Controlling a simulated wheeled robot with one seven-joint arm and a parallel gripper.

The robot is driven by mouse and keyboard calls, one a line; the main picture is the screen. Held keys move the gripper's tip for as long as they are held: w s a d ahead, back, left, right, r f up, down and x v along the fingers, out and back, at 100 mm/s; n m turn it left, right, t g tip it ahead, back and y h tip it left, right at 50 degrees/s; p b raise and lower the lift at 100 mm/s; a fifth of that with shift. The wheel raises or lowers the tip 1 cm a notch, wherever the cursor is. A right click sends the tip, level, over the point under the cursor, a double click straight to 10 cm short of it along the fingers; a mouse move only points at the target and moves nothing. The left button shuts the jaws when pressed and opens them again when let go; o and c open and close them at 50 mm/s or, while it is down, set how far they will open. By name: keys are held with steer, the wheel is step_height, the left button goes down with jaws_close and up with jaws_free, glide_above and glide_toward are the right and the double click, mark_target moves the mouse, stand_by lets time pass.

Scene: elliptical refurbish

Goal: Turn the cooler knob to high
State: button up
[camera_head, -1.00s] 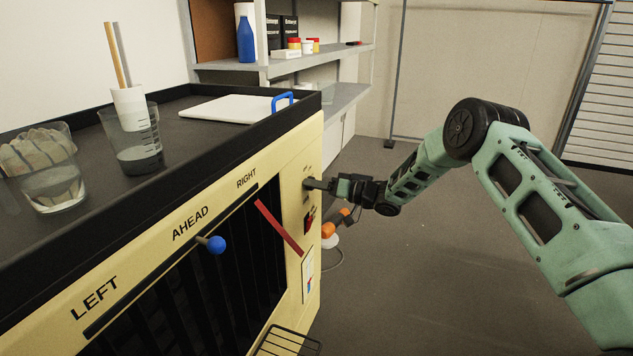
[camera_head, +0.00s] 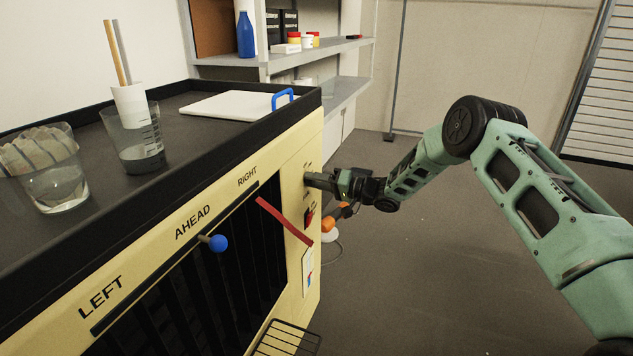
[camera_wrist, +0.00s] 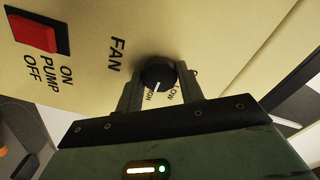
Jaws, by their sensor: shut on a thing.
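The cooler (camera_head: 285,185) is a cream cabinet with a dark louvred front. Its black round fan knob (camera_wrist: 157,75) shows in the wrist view, under the word FAN. The white mark on the knob points down toward the word HIGH, and part of LOW shows to its right. My gripper (camera_wrist: 160,90) is shut on the knob, one finger on each side. In the head view my gripper (camera_head: 318,181) reaches the right end of the cooler's front, where the knob itself is hidden.
A red pump switch (camera_wrist: 34,34) is beside the knob. A blue-tipped lever (camera_head: 217,243) and a red strip (camera_head: 284,220) stick out from the front. Beakers (camera_head: 136,140) and a white board (camera_head: 228,106) are on top.

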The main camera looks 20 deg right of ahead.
steer(key=shift+f, duration=0.1)
steer(key=o, duration=1)
steer(key=shift+d, duration=0.15)
steer(key=v, duration=1.7)
steer(key=shift+s+b, duration=0.15)
steer(key=shift+b, duration=0.15)
